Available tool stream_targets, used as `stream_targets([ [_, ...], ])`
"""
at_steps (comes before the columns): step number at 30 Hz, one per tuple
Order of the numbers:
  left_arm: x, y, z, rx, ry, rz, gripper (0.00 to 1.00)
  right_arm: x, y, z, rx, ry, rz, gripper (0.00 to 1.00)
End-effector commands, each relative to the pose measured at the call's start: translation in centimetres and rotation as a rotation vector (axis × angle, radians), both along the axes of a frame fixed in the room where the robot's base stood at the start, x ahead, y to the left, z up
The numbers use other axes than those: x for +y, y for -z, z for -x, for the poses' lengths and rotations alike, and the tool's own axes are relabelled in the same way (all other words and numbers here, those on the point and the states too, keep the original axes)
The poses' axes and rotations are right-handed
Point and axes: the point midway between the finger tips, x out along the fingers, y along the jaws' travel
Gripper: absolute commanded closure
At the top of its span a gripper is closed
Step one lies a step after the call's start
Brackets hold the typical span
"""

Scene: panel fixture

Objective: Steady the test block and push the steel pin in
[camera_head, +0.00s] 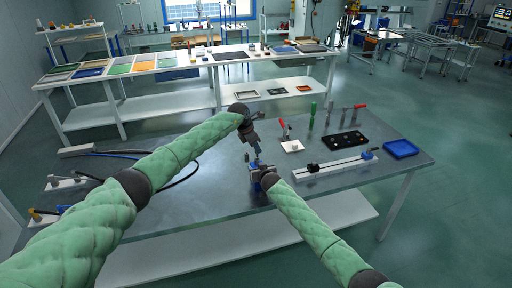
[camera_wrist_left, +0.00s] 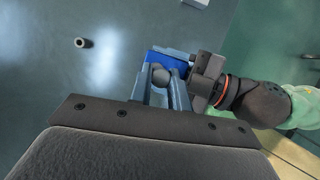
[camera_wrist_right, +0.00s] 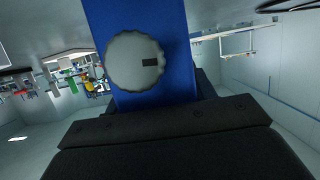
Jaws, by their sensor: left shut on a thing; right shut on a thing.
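The blue test block (camera_head: 256,186) stands near the front edge of the grey table. My right gripper (camera_head: 267,178) is shut on it from the right; the block with a pale round ribbed knob (camera_wrist_right: 137,61) fills the middle of the right wrist view. My left gripper (camera_head: 256,155) points down just above the block. Its fingers (camera_wrist_left: 166,92) are shut on the steel pin, whose dark round head (camera_wrist_left: 160,75) shows between them. The block's blue face (camera_wrist_left: 158,58) lies beyond the fingertips. The pin's tip and the hole are hidden, so I cannot tell how deep the pin sits.
A small dark cylinder (camera_wrist_left: 83,43) stands apart on the table. A white rail fixture (camera_head: 335,165), a black tray (camera_head: 343,142), a blue tray (camera_head: 401,148) and a white plate (camera_head: 291,146) lie to the right. Cables (camera_head: 120,153) lie at the left.

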Motion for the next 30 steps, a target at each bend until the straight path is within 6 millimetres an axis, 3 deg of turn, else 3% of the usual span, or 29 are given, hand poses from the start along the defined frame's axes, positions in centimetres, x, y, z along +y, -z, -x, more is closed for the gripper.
stream_targets([
  [30,0.0,1.7,0.0,0.000,0.000,0.000,1.00,0.0,0.0,0.0,0.000,0.000,0.000,0.89],
])
